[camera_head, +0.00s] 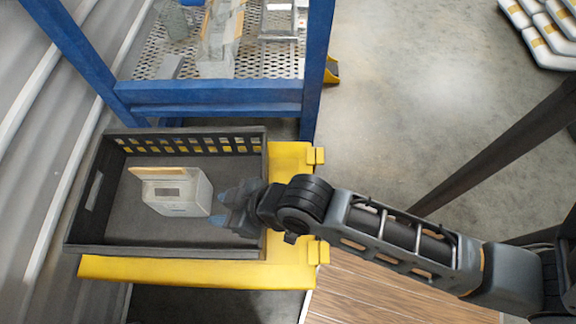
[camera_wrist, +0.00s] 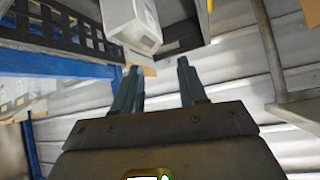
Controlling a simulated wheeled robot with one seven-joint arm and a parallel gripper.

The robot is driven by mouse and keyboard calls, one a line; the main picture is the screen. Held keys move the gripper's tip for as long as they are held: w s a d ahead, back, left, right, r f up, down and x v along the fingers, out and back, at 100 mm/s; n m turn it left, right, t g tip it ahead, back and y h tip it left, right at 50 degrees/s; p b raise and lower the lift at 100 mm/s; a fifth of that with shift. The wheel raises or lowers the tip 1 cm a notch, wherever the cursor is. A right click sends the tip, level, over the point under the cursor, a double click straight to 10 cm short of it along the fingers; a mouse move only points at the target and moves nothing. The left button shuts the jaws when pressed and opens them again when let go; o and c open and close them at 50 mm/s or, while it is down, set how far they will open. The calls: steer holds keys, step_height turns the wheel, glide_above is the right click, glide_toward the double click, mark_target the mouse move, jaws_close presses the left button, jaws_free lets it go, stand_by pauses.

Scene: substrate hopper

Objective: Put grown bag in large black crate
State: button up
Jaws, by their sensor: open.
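A large black crate (camera_head: 160,251) sits on a yellow platform. The pale grown bag (camera_head: 182,197), with a tan flap along its top and a small dark label, is inside the crate's outline, left of centre. My gripper (camera_head: 219,208) is over the crate's right part, just right of the bag, with its fingers apart and nothing between them. In the wrist view, the bag (camera_wrist: 134,22) is beyond the open fingertips of my gripper (camera_wrist: 157,72). The crate's slotted wall (camera_wrist: 62,35) shows at upper left. Whether the bag's underside rests fully on the crate floor is hidden.
A blue-framed rack (camera_head: 215,97) with a perforated shelf holding several items stands behind the crate. The yellow platform (camera_head: 290,272) has a raised right edge. A ribbed wall (camera_head: 40,215) is close on the left. Open concrete floor (camera_head: 420,100) lies at right, with pale stacked items (camera_head: 545,30) beyond.

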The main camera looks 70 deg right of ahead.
steer(key=s+d+r+t, duration=0.2)
steer(key=s+r, duration=0.6)
steer(key=s, duration=0.1)
steer(key=s+d+r+t+h, duration=0.1)
steer(key=s+d+r+t, duration=0.2)
steer(key=s+r, duration=0.6)
steer(key=shift+s+r, duration=0.2)
steer(key=shift+s, duration=0.2)
